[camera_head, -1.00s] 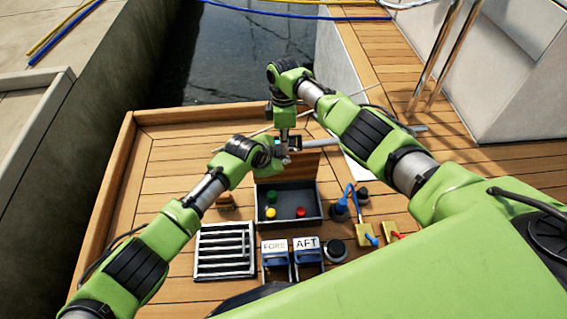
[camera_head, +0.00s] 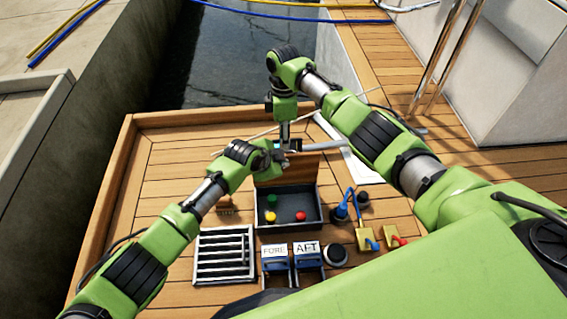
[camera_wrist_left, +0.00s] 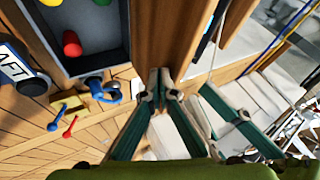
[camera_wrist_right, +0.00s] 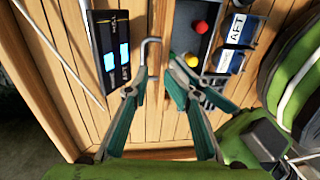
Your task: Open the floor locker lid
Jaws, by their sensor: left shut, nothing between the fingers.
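The floor locker (camera_head: 262,213) is a dark box set in the wooden deck, with green, yellow and red things inside. Its wooden lid (camera_head: 305,164) stands raised at the far edge; it also shows in the left wrist view (camera_wrist_left: 155,30). My left gripper (camera_head: 280,160) is shut and empty at the upper part of the lid; in the left wrist view its fingertips (camera_wrist_left: 161,82) meet close to the lid. Whether they touch it is unclear. My right gripper (camera_head: 285,146) points down just beyond the lid. Its fingertips (camera_wrist_right: 154,82) are apart in the right wrist view.
A slatted grate (camera_head: 224,255), FORE (camera_head: 274,251) and AFT (camera_head: 307,249) labelled blue parts, and yellow blocks with blue (camera_head: 364,238) and red (camera_head: 394,241) handles lie near the locker. A bent metal rod (camera_wrist_right: 152,48) and dark panel (camera_wrist_right: 110,50) are near my right gripper.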

